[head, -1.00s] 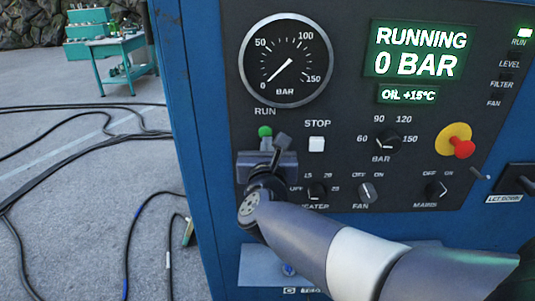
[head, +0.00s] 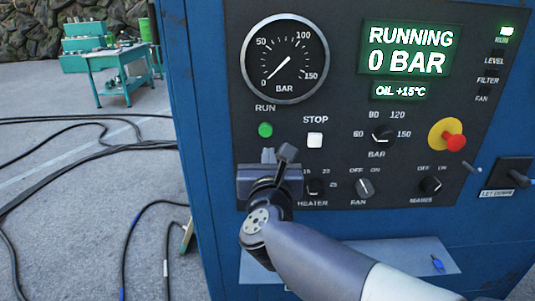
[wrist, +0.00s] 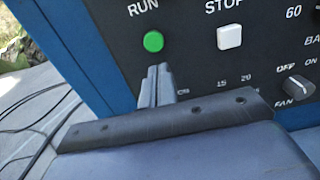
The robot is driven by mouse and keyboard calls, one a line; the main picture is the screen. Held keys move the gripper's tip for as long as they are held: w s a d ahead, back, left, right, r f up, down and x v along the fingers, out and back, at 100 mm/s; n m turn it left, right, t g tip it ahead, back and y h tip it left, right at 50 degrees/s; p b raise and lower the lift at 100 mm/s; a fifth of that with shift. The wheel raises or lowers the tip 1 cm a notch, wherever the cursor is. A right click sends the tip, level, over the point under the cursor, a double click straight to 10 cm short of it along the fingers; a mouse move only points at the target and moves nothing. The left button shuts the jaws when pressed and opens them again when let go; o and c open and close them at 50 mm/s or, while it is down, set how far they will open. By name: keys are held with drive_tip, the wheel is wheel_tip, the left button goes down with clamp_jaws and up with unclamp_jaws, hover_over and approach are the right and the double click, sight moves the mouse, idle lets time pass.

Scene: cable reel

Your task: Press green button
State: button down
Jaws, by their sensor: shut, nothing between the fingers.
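The round green button (head: 265,130) sits under the label RUN on the dark control panel (head: 345,235). It also shows in the wrist view (wrist: 153,41), just above my fingertips. My gripper (head: 268,155) is shut and empty, a little below the green button. In the head view a small gap shows between the fingertips and the button, and the button is fully in sight. The display (head: 408,48) reads RUNNING, 0 BAR and OIL +15°C. The RUN lamp (head: 507,30) at the top right is lit.
A white STOP button (head: 314,140) is just right of the green button. A red knob on a yellow disc (head: 447,134) and several rotary knobs share the panel. Cables (head: 60,190) lie on the floor at left. A teal workbench (head: 120,65) stands behind.

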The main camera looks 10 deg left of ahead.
drive_tip(key=v, duration=0.7)
drive_tip(key=shift+a, duration=0.1)
